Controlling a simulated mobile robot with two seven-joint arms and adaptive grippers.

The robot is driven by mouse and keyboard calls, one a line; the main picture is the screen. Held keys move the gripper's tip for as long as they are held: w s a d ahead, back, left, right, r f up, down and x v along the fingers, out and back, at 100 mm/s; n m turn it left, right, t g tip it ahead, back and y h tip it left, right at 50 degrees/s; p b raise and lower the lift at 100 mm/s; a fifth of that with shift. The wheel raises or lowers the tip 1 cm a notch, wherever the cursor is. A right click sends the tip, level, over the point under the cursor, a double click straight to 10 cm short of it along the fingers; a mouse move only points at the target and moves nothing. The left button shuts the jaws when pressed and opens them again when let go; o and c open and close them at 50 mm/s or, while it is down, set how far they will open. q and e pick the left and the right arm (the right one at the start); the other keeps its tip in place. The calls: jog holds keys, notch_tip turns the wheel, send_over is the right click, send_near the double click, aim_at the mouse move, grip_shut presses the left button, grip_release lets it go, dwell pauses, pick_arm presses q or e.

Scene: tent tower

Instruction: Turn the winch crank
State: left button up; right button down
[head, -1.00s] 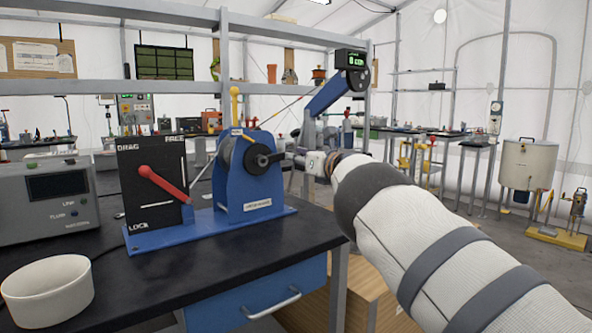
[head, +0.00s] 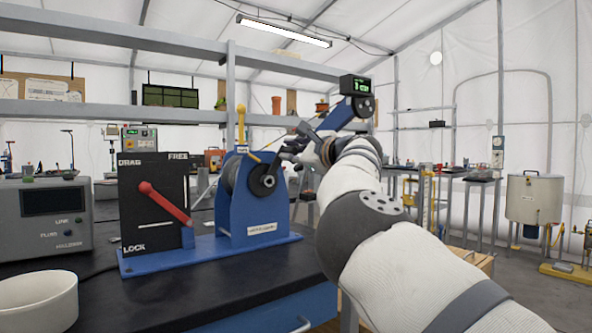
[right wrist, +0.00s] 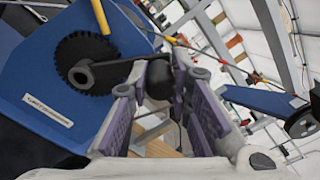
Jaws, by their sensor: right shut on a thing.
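The blue winch (head: 243,213) stands on a blue base plate on the dark bench, with a dark drum and a black toothed disc at its side. The crank (head: 264,180) sits on that disc. In the right wrist view the crank arm (right wrist: 110,70) runs from its hub to a dark knob (right wrist: 158,80). My right gripper (head: 294,147) is up and right of the hub. In the right wrist view its purple-padded fingers (right wrist: 160,88) are shut around the knob. In the head view the knob is mostly hidden by the gripper. My left gripper is out of view.
A black panel (head: 135,205) marked DRAG, FREE and LOCK carries a red lever (head: 165,203) left of the winch. A grey box (head: 40,222) and white bowl (head: 40,300) are further left. A blue jib (head: 338,115) with a display rises behind my arm.

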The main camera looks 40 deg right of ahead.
pick_arm(q)
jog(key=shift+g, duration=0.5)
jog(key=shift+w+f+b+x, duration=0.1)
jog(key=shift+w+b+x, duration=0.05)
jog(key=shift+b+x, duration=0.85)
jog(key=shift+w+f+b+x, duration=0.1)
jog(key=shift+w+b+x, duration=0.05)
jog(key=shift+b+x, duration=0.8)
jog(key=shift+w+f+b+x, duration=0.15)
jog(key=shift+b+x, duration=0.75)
jog(key=shift+b, duration=0.15)
pick_arm(e)
jog(key=shift+s+a+r+n, duration=0.1)
jog(key=shift+a+r+n, duration=0.15)
jog(key=shift+a+n, duration=0.65)
jog(key=shift+w+a+r+n, duration=0.1)
jog(key=shift+a+r+n, duration=0.35)
jog(key=shift+n, duration=0.8)
jog(key=shift+s+a+r+n, duration=0.1)
jog(key=shift+a+n, duration=0.8)
jog(key=shift+n, duration=0.15)
jog(key=shift+a, duration=0.1)
jog(key=c, duration=1.4)
grip_release()
jog(key=shift+a, duration=0.1)
jog(key=shift+c, duration=0.2)
jog(key=shift+f, duration=0.1)
jog(key=s, duration=1.2)
jog(key=shift+d+f, duration=0.15)
jog(key=shift+d, duration=0.05)
